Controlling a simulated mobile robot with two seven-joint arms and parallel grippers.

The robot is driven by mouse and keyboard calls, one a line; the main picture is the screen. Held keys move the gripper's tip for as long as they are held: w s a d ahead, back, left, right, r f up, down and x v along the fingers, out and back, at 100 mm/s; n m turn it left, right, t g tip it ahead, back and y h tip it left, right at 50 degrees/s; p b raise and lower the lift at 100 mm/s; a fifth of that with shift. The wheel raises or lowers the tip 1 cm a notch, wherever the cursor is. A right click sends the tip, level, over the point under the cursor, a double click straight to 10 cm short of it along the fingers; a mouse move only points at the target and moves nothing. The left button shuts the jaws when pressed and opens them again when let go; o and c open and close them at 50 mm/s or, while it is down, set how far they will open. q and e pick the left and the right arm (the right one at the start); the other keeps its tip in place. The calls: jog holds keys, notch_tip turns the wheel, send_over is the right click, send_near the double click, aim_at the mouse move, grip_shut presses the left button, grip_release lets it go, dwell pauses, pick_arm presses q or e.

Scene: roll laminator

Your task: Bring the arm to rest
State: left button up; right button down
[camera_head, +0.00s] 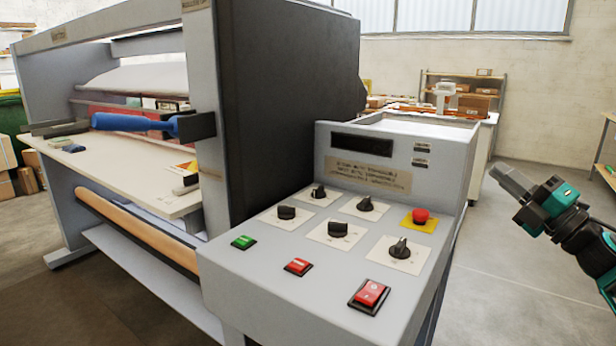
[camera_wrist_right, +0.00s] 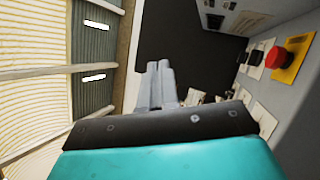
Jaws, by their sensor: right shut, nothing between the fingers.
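My right gripper (camera_head: 508,178) is at the right of the head view, raised in the air to the right of the laminator's control panel (camera_head: 330,240). Its fingers point up and to the left, and it is clear of the panel. In the right wrist view the two grey fingers (camera_wrist_right: 160,85) lie side by side, shut with nothing between them. The roll laminator (camera_head: 215,120) fills the left and middle of the head view. My left gripper is in neither view.
The panel carries several black knobs, a red emergency button (camera_head: 420,216) on a yellow plate, a green switch (camera_head: 243,242) and red switches (camera_head: 370,294). A blue-handled lever (camera_head: 135,123) is at the laminator's front. Shelves (camera_head: 465,95) stand behind. Open floor (camera_head: 530,290) lies right of the panel.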

jog(key=w+d+f+m+g+h, duration=0.1)
jog(key=w+d+f+m+h, duration=0.15)
jog(key=d+m+h, duration=0.75)
jog(key=w+d+f+m+h, duration=0.1)
jog(key=d+f+m+h, duration=0.35)
jog(key=m+h, duration=0.6)
jog(key=s+a+f+m+g+y, duration=0.15)
jog(key=s+a+f+y, duration=0.3)
jog(key=a+f, duration=0.6)
jog(key=s+a+f+g+y, duration=0.25)
jog(key=s+a+f, duration=0.4)
jog(key=f, duration=0.75)
jog(key=s+a+f+m+g+y, duration=0.1)
jog(key=s+a+f, duration=0.2)
jog(key=s+a, duration=0.2)
jog(key=s+a+f+m+g, duration=0.1)
jog(key=s+a+f, duration=0.3)
jog(key=s, duration=0.6)
jog(key=s+a+f+g+y, duration=0.1)
jog(key=s+a+f, duration=0.3)
jog(key=s+a, duration=0.2)
jog(key=shift+s+a+m+y, duration=0.2)
jog(key=shift+s+m+y, duration=0.2)
jog(key=shift+s, duration=0.45)
